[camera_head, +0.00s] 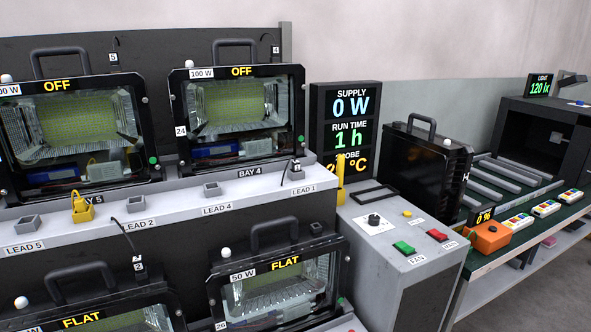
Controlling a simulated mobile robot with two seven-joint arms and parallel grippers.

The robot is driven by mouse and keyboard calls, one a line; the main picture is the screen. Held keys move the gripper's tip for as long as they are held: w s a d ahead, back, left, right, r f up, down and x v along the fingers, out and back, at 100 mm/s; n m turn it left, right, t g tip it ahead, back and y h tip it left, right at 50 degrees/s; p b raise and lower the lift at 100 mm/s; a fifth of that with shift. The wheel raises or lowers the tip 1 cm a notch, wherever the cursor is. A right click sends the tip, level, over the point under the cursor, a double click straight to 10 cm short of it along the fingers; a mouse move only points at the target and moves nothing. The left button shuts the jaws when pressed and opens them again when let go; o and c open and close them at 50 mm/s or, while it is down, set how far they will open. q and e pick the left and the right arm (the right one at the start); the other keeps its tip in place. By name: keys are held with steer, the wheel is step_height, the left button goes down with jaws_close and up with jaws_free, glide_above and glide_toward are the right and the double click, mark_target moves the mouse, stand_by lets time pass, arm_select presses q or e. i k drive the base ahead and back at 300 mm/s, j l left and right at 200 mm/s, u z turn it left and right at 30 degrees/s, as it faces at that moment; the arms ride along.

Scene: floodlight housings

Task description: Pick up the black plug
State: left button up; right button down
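A small dark plug (296,170) with a pale label and a thin black cable stands on the grey ledge above LEAD 1. Another small dark plug (138,264), marked 2, hangs on a black cable below LEAD 2. I cannot tell from this view which one is the black plug. A yellow plug (82,208) sits on the ledge between LEAD 5 and LEAD 2. Neither of my grippers is in view.
Floodlight housings marked OFF (238,112) stand above the ledge; others marked FLAT (275,285) are below. A grey control box (395,250) with a knob and coloured buttons stands right of them. A black finned housing (425,165) and a green-topped bench (520,228) are further right.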

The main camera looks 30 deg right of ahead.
mark_target(296, 165)
steer(key=l+z, duration=0.25)
steer(key=l, duration=2.1)
steer(key=i, duration=0.05)
